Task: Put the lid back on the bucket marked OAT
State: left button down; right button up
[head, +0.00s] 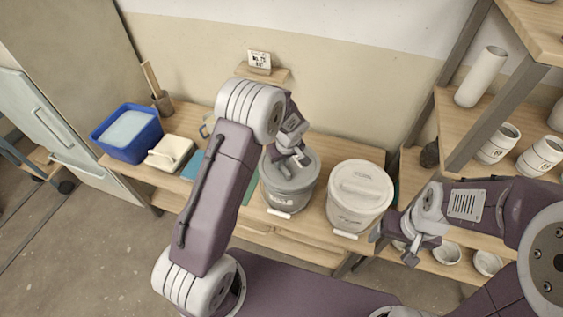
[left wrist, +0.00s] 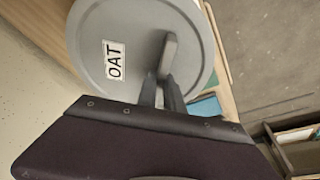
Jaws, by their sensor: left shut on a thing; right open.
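The grey bucket (head: 288,195) stands on the wooden bench, with a pale label on its front that is too small to read. A round grey lid (left wrist: 108,28) with a label reading OAT fills the top of the left wrist view. In the head view, the lid (head: 310,165) is at the bucket's top, partly hidden by my left arm. I cannot tell whether it is seated or slightly above the rim. My left gripper (head: 301,158) is shut on the lid's bar handle (left wrist: 168,55). My right gripper (head: 408,248) is open and empty, right of the buckets.
A white lidded bucket (head: 358,197) stands just right of the grey one. A blue tub (head: 127,133), a cream container (head: 170,154) and a brush pot (head: 163,103) are at the left. A small framed card (head: 259,60) stands on a wall ledge. Shelves with pots are at the right.

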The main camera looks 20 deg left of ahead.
pick_arm(q)
jog(key=shift+f+b, duration=0.15)
jog(key=shift+b, duration=0.2)
dwell(0.4)
dwell(0.3)
jog(key=c, duration=0.9)
grip_release()
jog(key=shift+r+p, duration=2.3)
jog(key=shift+r, duration=1.25)
jog(key=shift+c, duration=0.3)
grip_shut()
